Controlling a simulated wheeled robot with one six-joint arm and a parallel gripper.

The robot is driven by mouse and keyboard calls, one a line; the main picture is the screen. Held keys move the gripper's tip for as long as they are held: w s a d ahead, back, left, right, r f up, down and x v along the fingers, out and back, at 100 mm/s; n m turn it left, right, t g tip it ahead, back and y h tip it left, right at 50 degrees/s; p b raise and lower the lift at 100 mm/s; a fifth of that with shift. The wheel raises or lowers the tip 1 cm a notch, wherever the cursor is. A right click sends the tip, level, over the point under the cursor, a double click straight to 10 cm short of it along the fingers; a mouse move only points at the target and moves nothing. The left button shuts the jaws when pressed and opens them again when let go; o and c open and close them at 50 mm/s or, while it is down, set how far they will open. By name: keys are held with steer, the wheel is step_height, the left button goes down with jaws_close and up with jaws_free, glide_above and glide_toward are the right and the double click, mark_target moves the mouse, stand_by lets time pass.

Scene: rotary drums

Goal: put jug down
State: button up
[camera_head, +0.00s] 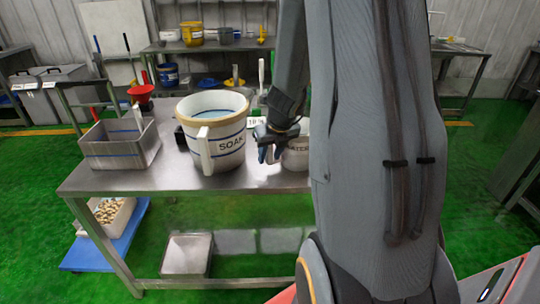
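A white jug (296,156) with dark lettering, of which "TER" is readable, is at the right of the metal table, mostly hidden behind my arm. My gripper (268,150) is at the jug's left side, pointing down. Its fingers are small and partly hidden, so I cannot tell whether they are shut on the jug's handle. I cannot tell whether the jug's base touches the table top. A large white tub (213,128) marked "SOAK", with a tan rim, blue bands and a front handle, stands upright on the table to the left of my gripper.
The metal table (170,178) has a clear front strip. A grey metal bin (121,147) stands at its left, with a red funnel (141,95) behind. A white sign stands behind the jug. Lower shelf holds a tray (187,255); a crate of pale pieces (108,213) sits lower left.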

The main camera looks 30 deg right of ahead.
steer(key=d+p+v, duration=0.1)
steer(key=p+v, duration=0.4)
steer(key=v, duration=0.7)
steer(key=s+a+m+g, duration=0.1)
steer(key=s+a+m, duration=0.5)
steer(key=m, duration=1.1)
steer(key=s+a+m+g, duration=0.2)
steer(key=s+a+m, duration=0.5)
steer(key=a+m, duration=0.8)
steer(key=shift+a+m+y, duration=0.35)
steer(key=shift+m+y, duration=0.05)
steer(key=shift+m, duration=0.7)
steer(key=shift+r, duration=0.15)
steer(key=shift+c, duration=0.6)
